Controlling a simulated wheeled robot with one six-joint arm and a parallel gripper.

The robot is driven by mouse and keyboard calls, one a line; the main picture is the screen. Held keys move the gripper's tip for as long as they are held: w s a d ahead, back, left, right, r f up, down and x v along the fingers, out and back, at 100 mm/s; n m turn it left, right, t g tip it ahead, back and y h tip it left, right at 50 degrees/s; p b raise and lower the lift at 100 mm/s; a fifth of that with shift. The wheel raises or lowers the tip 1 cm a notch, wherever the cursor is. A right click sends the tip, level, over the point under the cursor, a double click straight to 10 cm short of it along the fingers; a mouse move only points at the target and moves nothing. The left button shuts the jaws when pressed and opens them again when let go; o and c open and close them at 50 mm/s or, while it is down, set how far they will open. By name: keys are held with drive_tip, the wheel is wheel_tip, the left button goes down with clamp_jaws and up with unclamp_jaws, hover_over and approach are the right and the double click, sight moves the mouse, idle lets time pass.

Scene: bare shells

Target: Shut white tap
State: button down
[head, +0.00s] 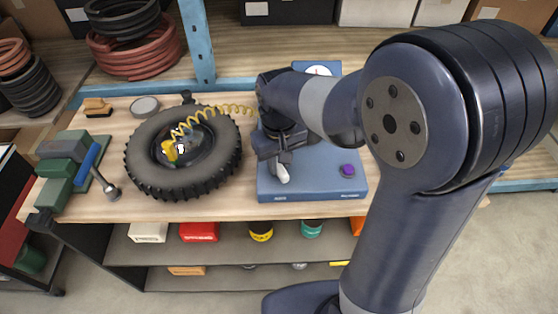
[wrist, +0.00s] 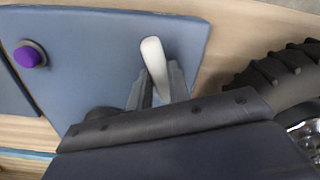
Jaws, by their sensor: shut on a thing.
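The white tap (head: 282,174) is a short white lever on top of a blue box (head: 310,192) on the workbench. In the wrist view the tap (wrist: 154,62) sticks out from between my fingers. My gripper (head: 284,158) reaches down over the left part of the box, and its fingers are shut on the tap lever. My gripper also shows in the wrist view (wrist: 158,88). The base of the tap is hidden behind the fingers.
A tyre (head: 180,190) with a coiled yellow hose (head: 210,112) lies left of the box. A purple button (head: 347,170) sits on the box's right. A blue post (head: 197,45) stands behind.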

sight(279, 165)
drive_tip(key=shift+m, duration=2.2)
drive_tip(key=c, duration=1.3)
unclamp_jaws()
drive_tip(key=shift+r, duration=0.15)
wheel_tip(279, 165, up, 11)
drive_tip(key=shift+f+b, duration=0.2)
drive_tip(key=shift+b, duration=0.1)
